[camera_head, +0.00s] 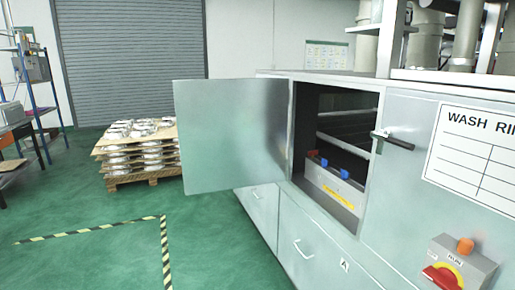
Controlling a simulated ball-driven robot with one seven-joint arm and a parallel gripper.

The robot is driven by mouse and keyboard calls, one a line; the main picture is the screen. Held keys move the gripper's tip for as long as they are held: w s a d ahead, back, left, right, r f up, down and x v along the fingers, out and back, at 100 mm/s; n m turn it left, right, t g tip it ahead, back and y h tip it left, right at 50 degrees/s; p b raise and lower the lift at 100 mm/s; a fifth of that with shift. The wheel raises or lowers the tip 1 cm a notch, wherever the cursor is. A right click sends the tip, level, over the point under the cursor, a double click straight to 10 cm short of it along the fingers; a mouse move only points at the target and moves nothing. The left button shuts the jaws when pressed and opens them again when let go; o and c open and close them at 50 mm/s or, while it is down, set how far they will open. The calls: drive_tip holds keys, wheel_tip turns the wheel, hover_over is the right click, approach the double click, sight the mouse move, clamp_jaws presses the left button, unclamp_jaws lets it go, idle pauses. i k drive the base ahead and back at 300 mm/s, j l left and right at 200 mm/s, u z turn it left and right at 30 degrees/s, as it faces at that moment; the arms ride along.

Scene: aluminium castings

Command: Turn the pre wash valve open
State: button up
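The pre wash valve cannot be told by a readable label. Inside an open cabinet compartment, a grey box (331,190) has a small red handle or knob (313,154) and blue ones (344,174) along its top. A yellow label (338,194), too small to read, is on its front. They are small, so how each handle is turned cannot be told. My gripper is not in view.
The cabinet door (231,135) stands swung open to the left. A dark handle (392,141) sits right of the opening. A red rotary switch (441,278) is at lower right. A loaded pallet (139,182) stands behind the door; green floor (95,262) at left is clear.

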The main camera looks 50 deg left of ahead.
sight(312, 153)
drive_tip(key=u, duration=1.2)
drive_tip(key=i+j+z, duration=0.35)
drive_tip(key=i+j, duration=1.4)
